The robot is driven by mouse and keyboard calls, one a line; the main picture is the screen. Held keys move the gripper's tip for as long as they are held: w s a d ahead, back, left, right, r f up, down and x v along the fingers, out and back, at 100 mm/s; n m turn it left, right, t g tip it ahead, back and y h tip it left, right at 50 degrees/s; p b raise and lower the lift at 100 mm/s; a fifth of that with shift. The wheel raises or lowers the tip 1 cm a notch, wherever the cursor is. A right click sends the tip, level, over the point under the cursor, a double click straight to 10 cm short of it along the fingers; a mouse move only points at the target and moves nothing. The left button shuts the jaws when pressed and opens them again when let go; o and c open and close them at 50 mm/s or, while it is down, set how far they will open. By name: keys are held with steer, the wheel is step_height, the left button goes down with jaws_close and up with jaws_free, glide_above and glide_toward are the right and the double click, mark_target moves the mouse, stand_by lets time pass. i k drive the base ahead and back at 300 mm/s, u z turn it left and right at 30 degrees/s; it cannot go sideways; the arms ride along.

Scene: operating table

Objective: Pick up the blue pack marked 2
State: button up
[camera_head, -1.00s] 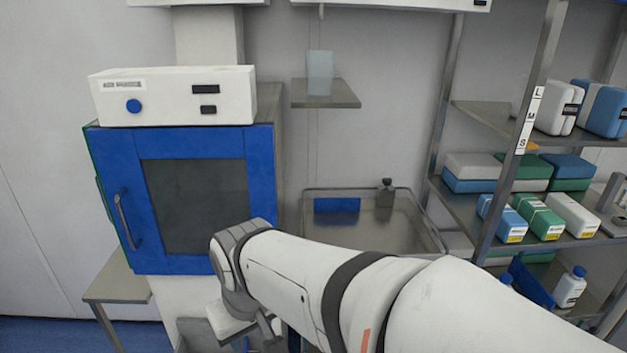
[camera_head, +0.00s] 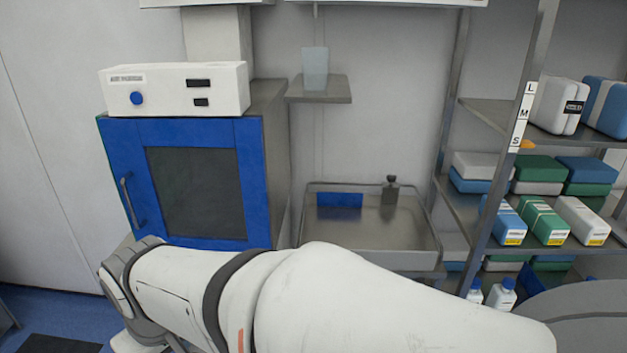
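Several blue packs are on the rack at the right, and I cannot read a 2 on any of them. A small blue pack with a yellow label (camera_head: 505,222) lies at the front of the middle shelf, left of a green pack (camera_head: 544,222). Other blue packs lie behind, one under a white pack (camera_head: 469,187) and one on top of a green pack (camera_head: 588,169). A large blue and white pack (camera_head: 606,108) stands on the upper shelf. My arm reaches to the lower left, away from the rack; my gripper's fingers are below the picture edge.
A white pack (camera_head: 581,222) lies right of the green one. White bottles (camera_head: 501,295) stand below. The rack's upright (camera_head: 517,130), marked L, M, S, is in front of the shelves. A steel tray (camera_head: 370,239) and a blue-doored cabinet (camera_head: 195,190) are further left.

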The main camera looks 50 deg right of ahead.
mark_target(508, 229)
steer(key=u, duration=0.1)
steer(key=k, duration=2.3)
steer(key=z, duration=1.4)
steer(key=i, duration=1.5)
steer(key=z, duration=0.05)
